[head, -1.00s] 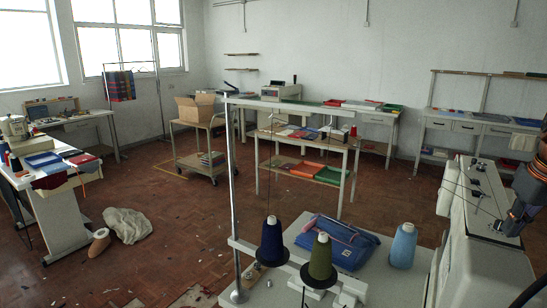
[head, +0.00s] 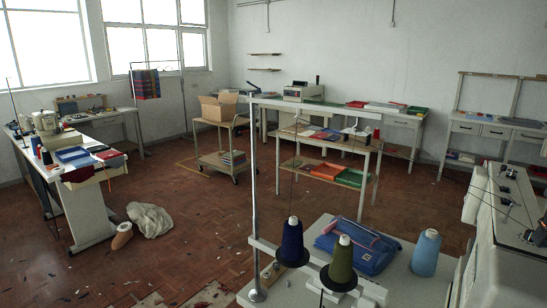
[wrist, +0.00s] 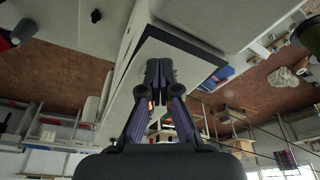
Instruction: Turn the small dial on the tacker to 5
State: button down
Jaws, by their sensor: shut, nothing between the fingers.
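A cream machine (head: 487,262), probably the tacker, stands at the right edge of the head view. Small dark knobs and fittings (head: 505,190) sit on its top. They are too small for me to tell which is the dial or to read any number. In the wrist view, which looks upside down, a pale machine body (wrist: 215,22) fills the top. No dial shows clearly at the fingertips.
Thread cones in navy (head: 292,240), green (head: 340,262) and light blue (head: 425,252) stand around a blue bag (head: 357,245) beside the machine. A thin metal thread stand (head: 254,190) rises at the near table's left. The middle floor (head: 215,240) is mostly open.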

jog(key=shift+b, duration=0.5)
dwell(0.4)
jog(key=shift+s, duration=0.35)
jog(key=shift+r+p, duration=1.65)
jog(key=shift+r, duration=1.4)
